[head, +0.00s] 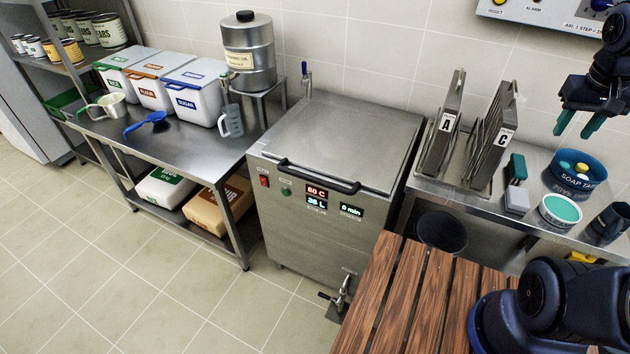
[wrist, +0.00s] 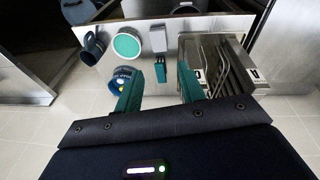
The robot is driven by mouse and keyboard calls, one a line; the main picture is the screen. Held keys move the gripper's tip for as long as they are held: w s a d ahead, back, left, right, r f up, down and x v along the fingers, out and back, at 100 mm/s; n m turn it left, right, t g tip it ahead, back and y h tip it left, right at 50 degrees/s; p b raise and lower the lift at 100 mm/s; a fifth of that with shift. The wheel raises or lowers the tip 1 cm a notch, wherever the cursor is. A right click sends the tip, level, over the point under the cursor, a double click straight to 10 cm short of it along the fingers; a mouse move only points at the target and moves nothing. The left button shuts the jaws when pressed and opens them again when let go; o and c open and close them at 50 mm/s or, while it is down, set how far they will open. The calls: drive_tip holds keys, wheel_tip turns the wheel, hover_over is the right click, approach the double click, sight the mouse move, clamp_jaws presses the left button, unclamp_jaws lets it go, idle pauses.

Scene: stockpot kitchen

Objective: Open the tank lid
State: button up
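The steel tank (head: 320,225) stands in the middle of the head view. Its flat tank lid (head: 338,145) is down and closed on top. A black bar handle (head: 318,177) runs along the lid's front edge. The front panel shows red and green lit displays. My gripper (head: 580,120) is at the upper right of the head view, well to the right of the tank and above the right counter. In the wrist view its two green fingers (wrist: 160,92) are spread apart with nothing between them. The tank does not clearly show in the wrist view.
Racks marked A (head: 443,125) and C (head: 495,135) stand right of the tank, near a soap tabs tub (head: 577,178). White bins (head: 195,92) and a steel canister (head: 248,50) are left. A wooden slatted surface (head: 400,300) lies in front right. Floor is clear at front left.

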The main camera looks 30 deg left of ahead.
drive_tip(key=w+a+f+n+g+h, duration=0.1)
drive_tip(key=w+a+f+n+h, duration=0.1)
drive_tip(key=w+a, duration=0.35)
drive_tip(key=w+a+f+n+h, duration=0.1)
drive_tip(key=w+a+f+h, duration=0.1)
drive_tip(key=a, duration=0.7)
drive_tip(key=n+t+h, duration=0.4)
drive_tip(key=n+t, duration=0.2)
drive_tip(key=t, duration=0.2)
hover_over(315, 181)
drive_tip(key=w+d, duration=0.6)
drive_tip(key=d, duration=0.1)
wheel_tip(315, 181, down, 17)
drive_tip(key=s+a+f+n+t+y, duration=0.1)
drive_tip(key=s+a+f+n+t, duration=0.15)
drive_tip(key=s+a+f, duration=0.45)
drive_tip(key=s+a+f+n+t+y, duration=0.1)
drive_tip(key=s+a+f+t+y, duration=0.15)
drive_tip(key=s+a+f, duration=0.4)
drive_tip(key=shift+h, duration=0.45)
drive_tip(key=w+d, duration=0.4)
drive_tip(key=w, duration=0.1)
drive_tip(key=w+d, duration=0.2)
drive_tip(key=w, duration=0.1)
drive_tip(key=shift+w+r, duration=0.1)
drive_tip(key=shift+r, duration=0.1)
drive_tip(key=shift+c, duration=0.5)
clamp_jaws()
